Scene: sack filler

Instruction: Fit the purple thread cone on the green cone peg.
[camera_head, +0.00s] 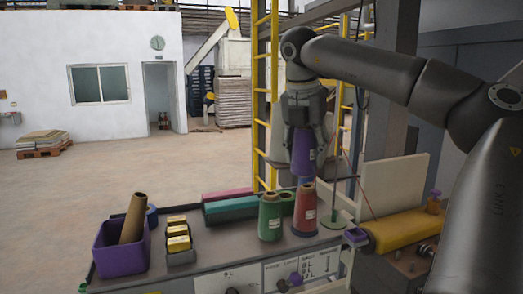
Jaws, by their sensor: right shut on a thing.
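My right gripper (304,122) comes down from above and is shut on the purple thread cone (303,155). The purple cone hangs roughly upright and shows just above the red thread cone (304,212) in the picture; I cannot tell how far apart they are in depth. A green round base with a thin upright rod (333,220) stands right of the red cone and looks like the green cone peg. The rod looks bare, and its tip is hard to make out. My left gripper is not in view.
A green thread cone (270,218) stands left of the red one, with another green cone (287,204) partly hidden behind. A purple bin (120,258) holds a brown tube. Yellow-topped blocks (178,244) and a yellow roller (405,230) flank the cones.

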